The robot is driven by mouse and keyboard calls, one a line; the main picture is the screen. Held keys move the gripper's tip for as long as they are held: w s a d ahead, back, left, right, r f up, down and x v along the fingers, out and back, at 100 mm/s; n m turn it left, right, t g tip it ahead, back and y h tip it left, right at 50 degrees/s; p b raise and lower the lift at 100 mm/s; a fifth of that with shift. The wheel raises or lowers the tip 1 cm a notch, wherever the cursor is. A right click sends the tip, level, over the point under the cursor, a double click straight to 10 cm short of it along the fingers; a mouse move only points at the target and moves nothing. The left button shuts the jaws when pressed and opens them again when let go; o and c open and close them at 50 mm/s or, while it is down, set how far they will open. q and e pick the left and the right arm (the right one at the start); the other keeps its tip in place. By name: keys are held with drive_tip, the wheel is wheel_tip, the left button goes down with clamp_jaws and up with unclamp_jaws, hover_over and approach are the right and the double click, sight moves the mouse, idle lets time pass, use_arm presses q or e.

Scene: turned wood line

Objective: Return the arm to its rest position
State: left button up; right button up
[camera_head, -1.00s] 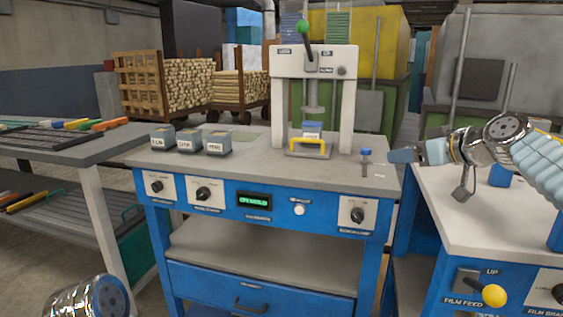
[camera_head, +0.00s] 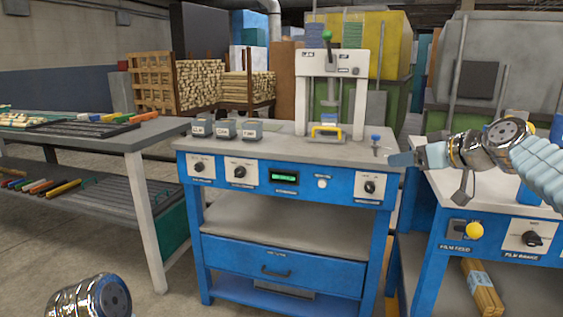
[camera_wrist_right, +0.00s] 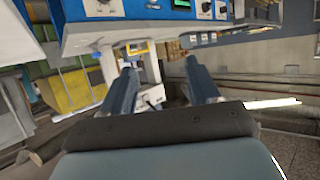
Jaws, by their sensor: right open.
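My right arm (camera_head: 480,150) comes in from the right in the head view, held out level in front of the right-hand bench. Its gripper (camera_head: 402,159) points left, near the right end of the middle blue bench. In the right wrist view my right gripper (camera_wrist_right: 163,82) has its two dark blue fingers wide apart with nothing held between them. Of my left arm only a chrome joint (camera_head: 90,298) shows at the lower left; the left gripper is out of frame.
The blue bench (camera_head: 285,215) carries a white press (camera_head: 302,95), several small grey boxes (camera_head: 225,130) and a blue-topped knob (camera_head: 375,139). A long table (camera_head: 90,143) stands left. Floor shows at front left.

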drive_tip(key=w+a+f+m+g, duration=0.1)
drive_tip(key=w+a+f, duration=0.1)
drive_tip(key=f, duration=0.9)
drive_tip(key=w+a+f+m+g, duration=0.1)
drive_tip(key=w+f+m+g, duration=0.1)
drive_tip(key=f, duration=0.8)
drive_tip(key=s+a+f+m+g+h, duration=0.1)
drive_tip(key=s+a+f, duration=0.15)
drive_tip(key=f, duration=0.75)
drive_tip(key=s+a+f+m+g, duration=0.1)
drive_tip(key=a+f, duration=0.2)
drive_tip(key=f, duration=0.6)
drive_tip(key=s+a+f+m+g, duration=0.1)
drive_tip(key=s+a+f+g, duration=0.35)
drive_tip(key=s+f, duration=1.1)
drive_tip(key=s+a+f+g, duration=0.1)
drive_tip(key=s+f, duration=0.3)
drive_tip(key=s, duration=0.4)
drive_tip(key=s+a+f+m+h, duration=0.1)
drive_tip(key=s+a+f, duration=0.2)
drive_tip(key=s+f, duration=0.2)
drive_tip(key=s, duration=0.3)
drive_tip(key=shift+g, duration=0.35)
